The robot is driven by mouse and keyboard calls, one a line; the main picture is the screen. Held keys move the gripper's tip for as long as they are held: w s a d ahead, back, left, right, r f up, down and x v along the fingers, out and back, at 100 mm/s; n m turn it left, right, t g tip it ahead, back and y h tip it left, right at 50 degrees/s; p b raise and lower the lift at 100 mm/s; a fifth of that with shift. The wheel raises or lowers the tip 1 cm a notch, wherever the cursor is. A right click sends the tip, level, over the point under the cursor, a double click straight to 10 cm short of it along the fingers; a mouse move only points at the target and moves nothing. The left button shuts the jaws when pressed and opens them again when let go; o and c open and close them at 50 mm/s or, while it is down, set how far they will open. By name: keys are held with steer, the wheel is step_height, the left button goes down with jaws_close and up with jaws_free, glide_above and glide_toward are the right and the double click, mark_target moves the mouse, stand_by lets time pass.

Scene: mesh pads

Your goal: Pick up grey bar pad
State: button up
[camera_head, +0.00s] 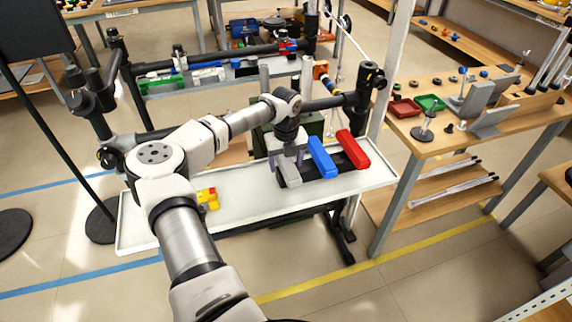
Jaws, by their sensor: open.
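The grey bar pad (289,174) lies on the white tray table, at the left end of a row of bar pads. Its far part is hidden behind my gripper. My gripper (287,160) is open and points down over the far part of the grey bar pad. I cannot tell whether the fingers touch the pad or stand on either side of it. A blue bar pad (322,158) and a red bar pad (352,149) lie to the right of the grey one, on a black base (339,164).
The white tray table (250,200) has a raised rim and is clear at its front. A yellow and red object (208,198) sits left of the pads. A dark frame post (364,100) stands behind the right end. A wooden workbench (450,140) stands to the right.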

steer(key=shift+f, duration=0.2)
stand_by(0.3)
steer(key=c, duration=1.2)
steer(key=shift+c, duration=0.4)
steer(key=shift+r, duration=0.15)
